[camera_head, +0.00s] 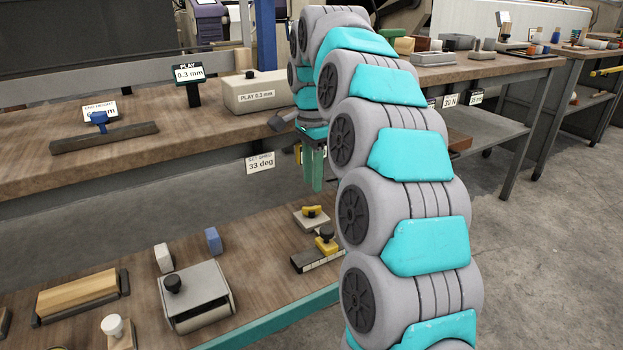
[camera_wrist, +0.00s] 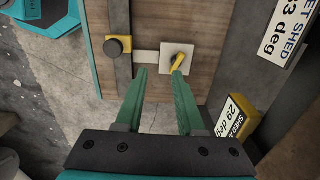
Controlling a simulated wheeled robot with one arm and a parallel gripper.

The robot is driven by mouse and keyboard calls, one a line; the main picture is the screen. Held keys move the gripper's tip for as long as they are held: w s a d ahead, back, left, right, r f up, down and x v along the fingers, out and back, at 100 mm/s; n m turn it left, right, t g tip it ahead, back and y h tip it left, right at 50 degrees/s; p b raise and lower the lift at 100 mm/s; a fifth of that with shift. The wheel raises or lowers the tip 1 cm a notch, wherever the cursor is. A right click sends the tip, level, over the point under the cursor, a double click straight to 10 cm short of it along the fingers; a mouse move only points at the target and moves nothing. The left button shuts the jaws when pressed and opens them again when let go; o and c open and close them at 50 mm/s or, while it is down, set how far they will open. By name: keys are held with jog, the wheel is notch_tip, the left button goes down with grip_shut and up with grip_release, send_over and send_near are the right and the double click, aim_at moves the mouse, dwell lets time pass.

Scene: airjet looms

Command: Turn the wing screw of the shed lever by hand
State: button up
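On the lower bench, a yellow wing-shaped screw (camera_head: 312,210) sits on a pale square plate (camera_head: 301,222). In the wrist view this yellow wing (camera_wrist: 178,63) lies slanted, just beyond the right fingertip. A pale bar (camera_wrist: 146,57) runs from the plate to a dark slotted rail (camera_wrist: 121,72) bearing a black knob with a yellow base (camera_wrist: 118,45); that knob shows in the head view too (camera_head: 326,238). My gripper (camera_head: 313,187) points down above the bench, apart from the screw. In the wrist view its two green fingers (camera_wrist: 159,75) are open with nothing between them.
A sign reading 33 deg (camera_head: 260,163) hangs on the upper bench's front. A yellow block labelled 29 deg (camera_wrist: 236,119) is right of my fingers. A grey box with a black knob (camera_head: 196,295) stands left on the lower bench.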

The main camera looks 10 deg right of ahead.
aim_at(312, 207)
jog(key=w, duration=0.1)
jog(key=w+f+m, duration=0.1)
jog(key=w+m, duration=0.1)
jog(key=shift+w+d+f+b, duration=0.25)
jog(key=shift+w+d+b, duration=0.05)
jog(key=shift+w+b, duration=0.1)
jog(key=shift+f+b, duration=2.3)
jog(key=shift+f, duration=1.6)
jog(key=shift+r, duration=0.1)
jog(key=shift+c, duration=0.4)
grip_shut()
